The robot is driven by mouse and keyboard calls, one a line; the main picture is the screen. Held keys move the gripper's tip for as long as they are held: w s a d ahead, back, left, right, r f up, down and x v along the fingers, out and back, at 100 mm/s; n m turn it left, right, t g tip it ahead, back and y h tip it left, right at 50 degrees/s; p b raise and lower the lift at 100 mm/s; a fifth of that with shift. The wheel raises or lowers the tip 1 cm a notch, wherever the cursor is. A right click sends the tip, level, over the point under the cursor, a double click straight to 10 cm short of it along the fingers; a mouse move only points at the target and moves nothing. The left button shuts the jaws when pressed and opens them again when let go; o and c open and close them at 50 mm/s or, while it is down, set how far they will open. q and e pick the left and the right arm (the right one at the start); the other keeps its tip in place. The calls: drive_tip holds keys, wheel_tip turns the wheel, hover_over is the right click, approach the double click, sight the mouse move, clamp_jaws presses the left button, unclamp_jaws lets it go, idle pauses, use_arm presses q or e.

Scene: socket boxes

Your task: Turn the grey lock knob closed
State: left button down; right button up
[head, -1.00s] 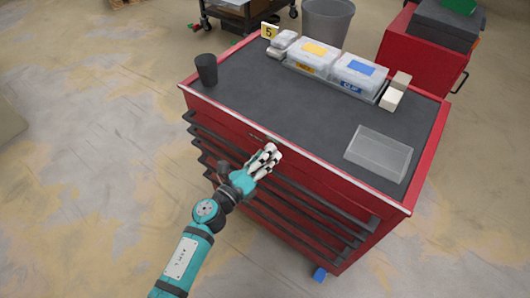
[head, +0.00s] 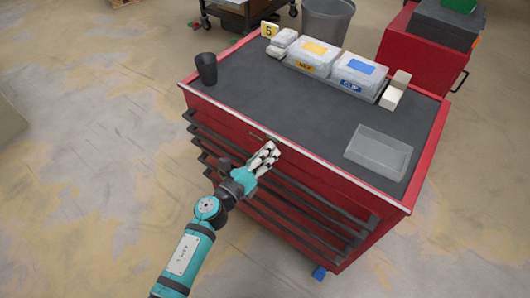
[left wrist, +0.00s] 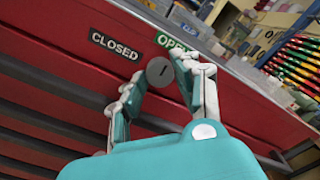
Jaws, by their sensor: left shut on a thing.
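The grey lock knob (left wrist: 159,71) is a round disc with a short dark mark on the red front panel in the left wrist view. A black CLOSED label (left wrist: 117,44) is up and left of it, and a green OPEN label (left wrist: 176,44) is just above it to the right. My left gripper (left wrist: 160,76) is shut on the knob, one finger on each side. In the head view my left gripper (head: 269,151) is at the upper front of the red cabinet (head: 342,191), and its fingers hide the knob. My right gripper is not in view.
On the dark cabinet top are a black cup (head: 206,68), a clear empty tray (head: 378,153) and lidded boxes (head: 309,57) at the back. Dark drawer handles (head: 290,212) run below the gripper. The middle of the top is clear.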

use_arm(q)
drive_tip(key=shift+n, duration=0.3)
drive_tip(key=n+p, duration=0.1)
drive_tip(key=n, duration=0.3)
drive_tip(key=shift+p, duration=0.35)
drive_tip(key=n+p, duration=0.1)
drive_tip(key=n, duration=0.3)
drive_tip(key=shift+n, duration=0.3)
drive_tip(key=n+p, duration=0.1)
drive_tip(key=n, duration=0.2)
drive_tip(key=n+p, duration=0.1)
drive_tip(key=n, duration=0.4)
drive_tip(key=shift+p, duration=0.3)
drive_tip(key=shift+n, duration=0.4)
drive_tip(key=c, duration=1)
unclamp_jaws()
drive_tip(key=shift+a, duration=0.1)
